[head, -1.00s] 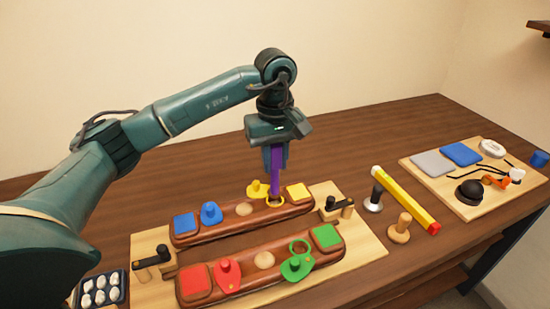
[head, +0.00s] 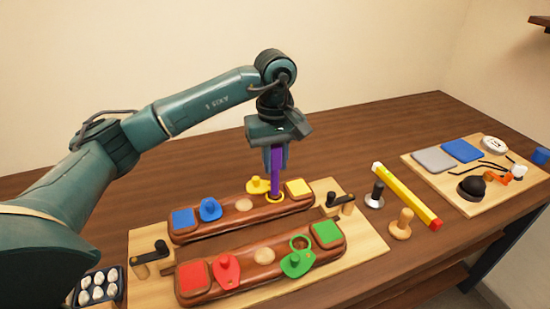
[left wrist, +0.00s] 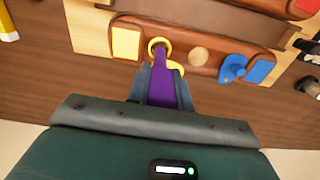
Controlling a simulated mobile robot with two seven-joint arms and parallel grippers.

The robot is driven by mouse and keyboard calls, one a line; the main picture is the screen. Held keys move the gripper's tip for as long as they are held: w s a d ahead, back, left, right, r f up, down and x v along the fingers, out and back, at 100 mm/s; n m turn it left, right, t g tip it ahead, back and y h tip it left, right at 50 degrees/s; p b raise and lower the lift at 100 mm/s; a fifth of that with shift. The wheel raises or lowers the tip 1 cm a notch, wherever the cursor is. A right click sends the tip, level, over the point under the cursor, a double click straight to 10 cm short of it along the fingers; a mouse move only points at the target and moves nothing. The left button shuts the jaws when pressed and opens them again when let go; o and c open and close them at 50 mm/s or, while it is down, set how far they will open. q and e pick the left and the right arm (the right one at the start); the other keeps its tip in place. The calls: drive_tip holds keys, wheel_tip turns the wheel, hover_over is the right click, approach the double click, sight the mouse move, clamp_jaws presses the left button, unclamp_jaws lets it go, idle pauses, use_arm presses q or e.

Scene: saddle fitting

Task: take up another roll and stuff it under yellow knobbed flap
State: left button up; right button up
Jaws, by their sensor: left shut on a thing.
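My left gripper (head: 275,158) is shut on a purple stick (head: 275,180), held upright over the far brown panel (head: 222,226). The stick's lower end is at the yellow ring (head: 276,198) beside the yellow knobbed flap (head: 257,185); how deep it reaches I cannot tell. The left wrist view also shows the purple stick (left wrist: 161,85) between the fingers, with its end at the yellow ring (left wrist: 158,45). Several white rolls (head: 97,293) lie in a dark tray (head: 121,283) at the lower left. My right gripper is not in view.
The near brown panel (head: 222,288) carries red and green knobbed flaps. Black-handled clamps (head: 152,258) stand at the board's ends. A yellow bar (head: 405,195), a black-handled tool (head: 375,195) and a wooden-knobbed tool (head: 401,224) lie to the right, before a board (head: 440,190) with pads.

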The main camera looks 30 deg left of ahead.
use_arm(q)
drive_tip(key=shift+f+b, duration=0.85)
drive_tip(key=shift+f, duration=0.2)
idle(0.8)
drive_tip(key=shift+r, duration=0.1)
drive_tip(key=shift+r+p, duration=1.2)
drive_tip(key=shift+r, duration=0.55)
drive_tip(key=shift+r+p, duration=1.35)
drive_tip(key=shift+r, duration=0.9)
drive_tip(key=shift+f, duration=0.1)
